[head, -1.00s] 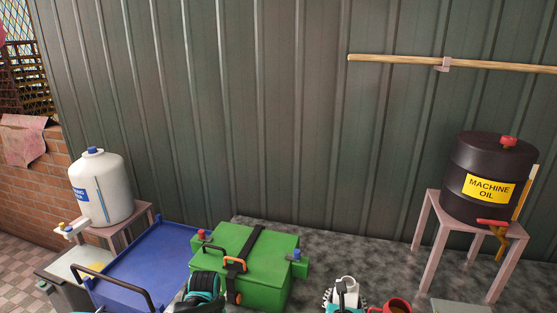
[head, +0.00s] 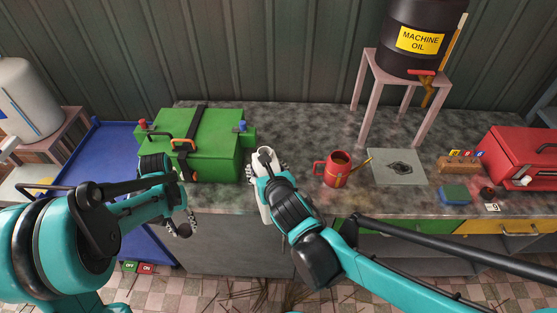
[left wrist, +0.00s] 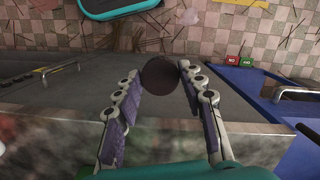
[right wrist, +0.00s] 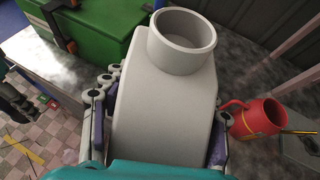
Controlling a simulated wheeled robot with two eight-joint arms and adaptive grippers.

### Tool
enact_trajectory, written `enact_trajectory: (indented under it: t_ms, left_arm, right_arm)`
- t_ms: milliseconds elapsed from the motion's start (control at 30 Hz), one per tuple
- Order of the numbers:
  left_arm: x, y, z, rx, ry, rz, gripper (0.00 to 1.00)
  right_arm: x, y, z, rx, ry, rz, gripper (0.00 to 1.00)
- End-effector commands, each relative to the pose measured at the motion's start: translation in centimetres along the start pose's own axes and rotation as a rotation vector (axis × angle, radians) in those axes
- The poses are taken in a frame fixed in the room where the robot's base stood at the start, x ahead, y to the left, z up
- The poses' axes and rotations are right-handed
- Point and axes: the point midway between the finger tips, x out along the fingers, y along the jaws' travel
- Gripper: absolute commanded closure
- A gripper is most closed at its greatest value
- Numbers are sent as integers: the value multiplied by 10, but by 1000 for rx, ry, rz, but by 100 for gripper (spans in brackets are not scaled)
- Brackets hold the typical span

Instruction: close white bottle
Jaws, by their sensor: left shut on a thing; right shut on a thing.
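The white bottle (right wrist: 165,115) is held in my right gripper (right wrist: 160,120), with a finger on each side of its body. Its round mouth (right wrist: 182,40) is open and uncapped. In the head view the bottle (head: 262,158) stands out beyond my right gripper (head: 266,180), near the counter's front edge, to the right of the green box. My left gripper (left wrist: 160,82) is shut on a dark round cap (left wrist: 160,74), held between its fingertips. In the head view my left gripper (head: 186,215) and the dark cap (head: 183,230) are in front of the counter, left of the bottle and apart from it.
A green box (head: 215,150) is on the counter left of the bottle. A red mug (head: 336,172) stands just to its right, then a grey plate (head: 396,167). A blue tray (head: 95,165) lies at the left. A machine oil drum (head: 425,20) sits on a stand behind.

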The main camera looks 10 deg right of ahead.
Motion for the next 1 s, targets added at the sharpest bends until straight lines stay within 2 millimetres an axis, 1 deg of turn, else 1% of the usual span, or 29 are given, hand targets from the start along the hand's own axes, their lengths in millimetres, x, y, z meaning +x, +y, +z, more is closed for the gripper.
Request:
enact_trajectory:
  t_ms: [33,100,200,467,600,667,767,867,900,967,1000]
  left_arm:
    - [0,0,0,0,0,0,71]
    - [0,0,0,0,0,0,71]
    - [0,0,0,0,0,0,71]
    - [0,0,0,0,0,0,71]
    - [-7,5,-5,17,0,-2,71]
    - [-15,11,-10,34,0,-5,71]
    - [-37,27,-23,80,0,-12,71]
    - [-66,49,-36,141,0,-20,71]
    - [-79,59,-40,166,0,-24,71]
    - [-98,73,-45,202,0,-29,71]
    - [-110,82,-47,226,0,-32,71]
  right_arm:
    - [-2,5,1,-9,-1,17,100]
    - [-5,10,1,-18,-2,33,100]
    - [-6,12,1,-24,-3,43,100]
    - [-6,12,0,-24,-1,42,100]
    - [-6,12,1,-24,-2,42,100]
    - [-6,12,1,-24,-2,42,100]
    - [-6,12,1,-24,-2,42,100]
    - [-6,12,1,-23,-2,42,100]
    - [-6,12,1,-23,-2,42,100]
    - [-6,12,1,-23,-2,42,100]
    - [-6,12,1,-23,-2,42,100]
